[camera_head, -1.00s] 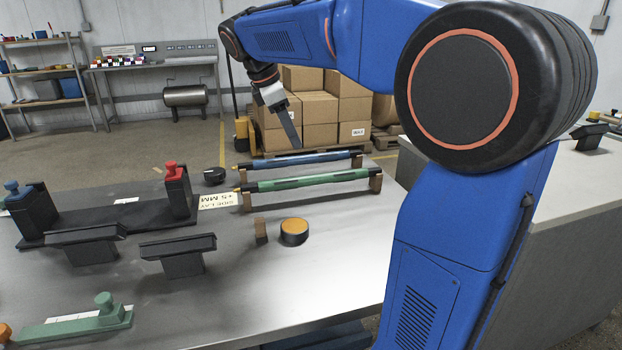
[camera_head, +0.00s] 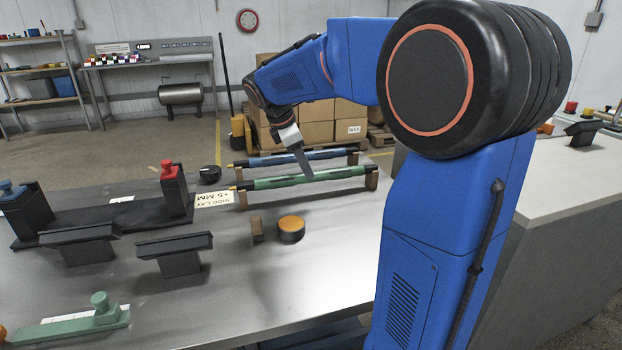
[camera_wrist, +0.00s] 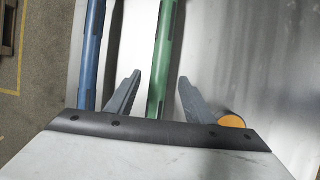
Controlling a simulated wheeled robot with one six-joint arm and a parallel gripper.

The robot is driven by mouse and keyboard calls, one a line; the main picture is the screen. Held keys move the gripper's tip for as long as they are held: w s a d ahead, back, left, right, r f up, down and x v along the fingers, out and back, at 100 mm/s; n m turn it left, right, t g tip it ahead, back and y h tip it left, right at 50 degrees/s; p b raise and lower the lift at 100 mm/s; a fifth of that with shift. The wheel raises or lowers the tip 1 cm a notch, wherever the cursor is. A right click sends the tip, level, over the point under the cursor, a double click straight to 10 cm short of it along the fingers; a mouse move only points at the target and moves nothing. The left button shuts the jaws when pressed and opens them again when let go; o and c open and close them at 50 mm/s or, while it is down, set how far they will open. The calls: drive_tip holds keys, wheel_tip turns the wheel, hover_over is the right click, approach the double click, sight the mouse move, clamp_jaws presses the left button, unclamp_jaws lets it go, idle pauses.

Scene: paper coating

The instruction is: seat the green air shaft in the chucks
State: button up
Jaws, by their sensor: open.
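The green air shaft (camera_head: 305,179) lies across brown end supports at the back right of the table, in front of a parallel blue shaft (camera_head: 300,157). In the wrist view my open gripper (camera_wrist: 160,84) has one finger on each side of the green shaft (camera_wrist: 163,60); contact cannot be told. The blue shaft (camera_wrist: 92,50) is outside the left finger. The chucks seem to be the black stands with a red knob (camera_head: 170,172) and a blue knob (camera_head: 8,189), on one black base (camera_head: 105,220).
Two black flat-topped stands (camera_head: 175,252) are in front of the chuck base. An orange-topped round puck (camera_head: 291,229) and a small brown block (camera_head: 257,230) are in front of the green shaft. A green bar with a knob (camera_head: 75,327) lies at front left.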

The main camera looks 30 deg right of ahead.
drive_tip(key=shift+x, duration=2.3)
drive_tip(key=shift+r, duration=0.1)
clamp_jaws()
